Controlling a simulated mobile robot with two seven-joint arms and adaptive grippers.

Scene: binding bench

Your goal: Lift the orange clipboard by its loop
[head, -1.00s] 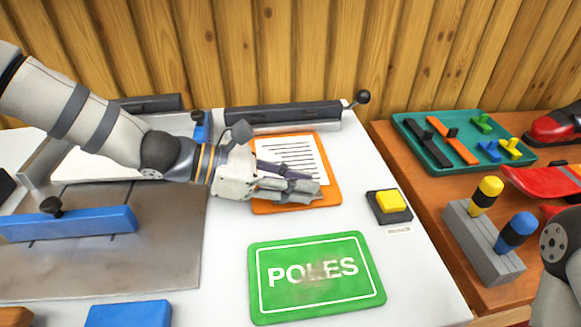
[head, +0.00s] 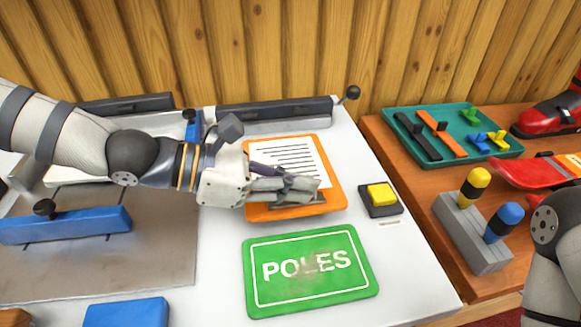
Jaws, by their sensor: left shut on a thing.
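The orange clipboard (head: 332,183) with a white printed sheet is at the middle of the white bench in the head view. A dark strip shows at its near edge, and a shadow lies beneath that edge, so it looks tilted up a little from the bench. My left gripper (head: 312,186) reaches over it from the left and is shut at its near part. The fingers hide the loop, so I cannot see the grip itself. My right arm shows at the right edge, but its gripper is out of view.
A green POLES sign (head: 310,270) lies in front of the clipboard. A yellow button (head: 381,194) stands to its right. A long grey clamp bar (head: 275,115) runs behind. A teal tray (head: 455,137) and a grey block (head: 470,232) with two handles sit on the brown table.

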